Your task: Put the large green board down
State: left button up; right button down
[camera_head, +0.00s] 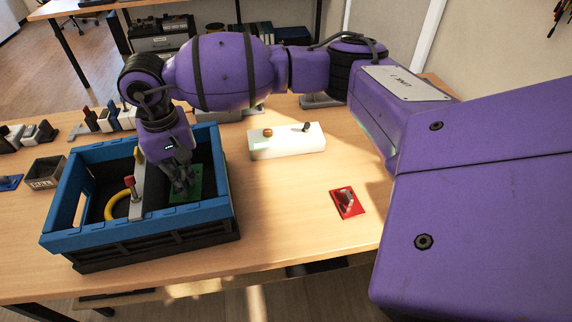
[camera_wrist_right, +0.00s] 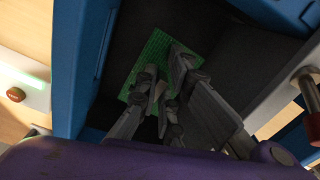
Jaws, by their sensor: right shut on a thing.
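The large green board (camera_head: 190,183) is inside the blue and black crate (camera_head: 150,240), in its right part. My right gripper (camera_head: 181,185) reaches down into the crate and is shut on the board. In the right wrist view the green board (camera_wrist_right: 148,62) shows between and beyond the fingers (camera_wrist_right: 160,95), low in the dark crate. I cannot tell whether the board touches the crate floor. My left gripper is not in view.
The crate also holds a yellow ring (camera_head: 118,204) and a grey bar with a red knob (camera_head: 130,182). A white box with buttons (camera_head: 287,142) and a small red board (camera_head: 347,202) lie on the table to the right. Free tabletop lies between crate and red board.

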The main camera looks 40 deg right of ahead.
aim_at(188, 186)
notch_tip(188, 186, down, 7)
jog(key=shift+r, duration=0.15)
dwell(0.4)
jog(key=c, duration=1.9)
grip_release()
jog(key=shift+r, duration=0.3)
notch_tip(188, 186, up, 11)
jog(key=shift+f, duration=0.2)
jog(key=shift+r, duration=0.55)
